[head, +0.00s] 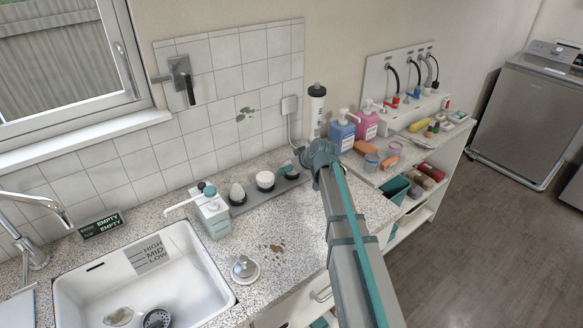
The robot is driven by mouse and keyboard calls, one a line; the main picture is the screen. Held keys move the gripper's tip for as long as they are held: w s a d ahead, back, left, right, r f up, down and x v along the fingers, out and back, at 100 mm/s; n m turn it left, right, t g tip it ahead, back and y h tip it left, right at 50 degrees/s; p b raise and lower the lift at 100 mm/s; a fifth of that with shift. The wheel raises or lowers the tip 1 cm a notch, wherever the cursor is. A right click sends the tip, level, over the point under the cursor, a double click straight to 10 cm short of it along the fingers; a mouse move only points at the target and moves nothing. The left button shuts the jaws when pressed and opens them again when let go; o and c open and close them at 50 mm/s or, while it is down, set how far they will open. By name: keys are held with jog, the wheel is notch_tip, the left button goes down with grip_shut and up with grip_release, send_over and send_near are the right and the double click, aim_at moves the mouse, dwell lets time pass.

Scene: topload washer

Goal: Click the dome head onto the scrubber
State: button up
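A grey tray (250,204) on the speckled counter holds three small items in a row. The left one is a pale cone-like head (237,194), the middle one a white rounded head (265,180) with a dark base. The right one (287,173) is dark and partly covered near my arm. I cannot tell for sure which is the dome head. A white upright cylinder with a black top (316,108), possibly the scrubber, stands by the wall behind my arm's end. My gripper (318,155) is around there; its fingers cannot be made out.
A white pump bottle (215,218) stands left of the tray, beside the sink (222,290). A round metal plug (245,269) and a brown spill (277,248) lie on the counter. Blue (342,134) and pink (367,122) bottles stand to the right.

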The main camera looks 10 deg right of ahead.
jog(key=shift+w+a+f, duration=0.1)
jog(key=shift+w+f, duration=0.05)
jog(key=shift+f, duration=0.05)
jog(key=c, duration=1.2)
jog(key=shift+r, duration=0.1)
jog(key=shift+c, duration=0.2)
